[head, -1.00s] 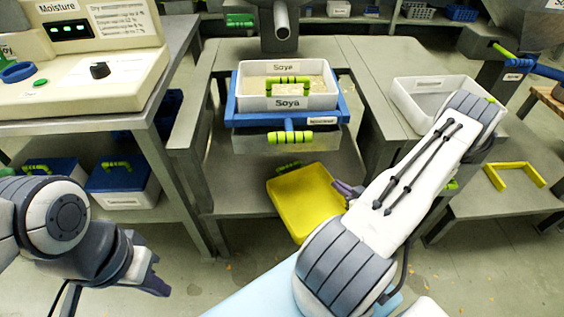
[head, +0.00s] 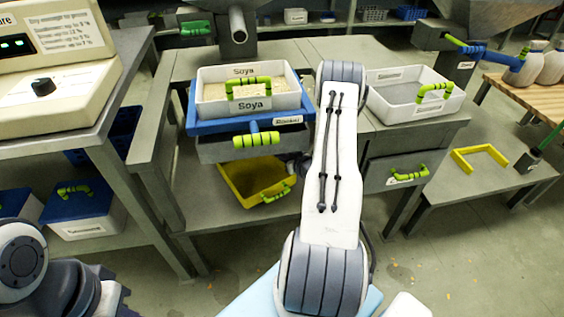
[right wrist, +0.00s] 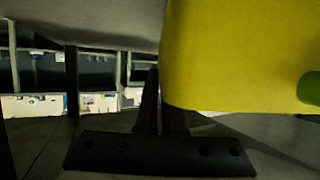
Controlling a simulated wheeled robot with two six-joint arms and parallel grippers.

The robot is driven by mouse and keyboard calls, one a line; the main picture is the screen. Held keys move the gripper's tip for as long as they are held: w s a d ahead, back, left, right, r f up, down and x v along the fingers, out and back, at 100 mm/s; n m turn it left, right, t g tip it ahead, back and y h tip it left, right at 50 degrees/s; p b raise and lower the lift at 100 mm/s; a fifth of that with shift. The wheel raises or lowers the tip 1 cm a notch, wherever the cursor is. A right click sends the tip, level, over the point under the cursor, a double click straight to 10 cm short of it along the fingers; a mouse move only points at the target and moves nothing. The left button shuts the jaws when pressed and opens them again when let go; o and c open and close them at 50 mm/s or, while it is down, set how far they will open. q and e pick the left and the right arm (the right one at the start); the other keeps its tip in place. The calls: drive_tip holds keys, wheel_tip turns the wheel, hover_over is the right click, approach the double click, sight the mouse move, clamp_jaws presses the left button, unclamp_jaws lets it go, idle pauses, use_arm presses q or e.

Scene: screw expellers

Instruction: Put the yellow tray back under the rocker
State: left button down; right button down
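The yellow tray (head: 233,180) is low under the rocker (head: 222,148), over the shelf below it, with its green handle (head: 278,192) facing me. Whether it rests flat on the shelf is unclear. My right gripper (head: 297,166) is at the tray's right side, largely hidden by my own arm. In the right wrist view the tray (right wrist: 235,60) fills the upper right, and the right gripper's dark fingers (right wrist: 160,105) stand close together at its edge, one partly covered by it. They look shut on the tray's wall. My left gripper (head: 112,298) is at the bottom left, empty and partly cut off.
A white Soya bin (head: 250,108) stands on the rocker's blue frame. Table legs flank the shelf. A second white bin (head: 415,108) stands on the table to the right. A yellow bracket (head: 478,150) lies on a low bench further right. Open floor lies in front.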

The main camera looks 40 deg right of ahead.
drive_tip(key=shift+f+b, duration=0.3)
drive_tip(key=shift+f, duration=0.9)
drive_tip(key=shift+f, duration=0.2)
drive_tip(key=c, duration=1)
unclamp_jaws()
drive_tip(key=shift+c, duration=0.2)
drive_tip(key=shift+s+r, duration=0.1)
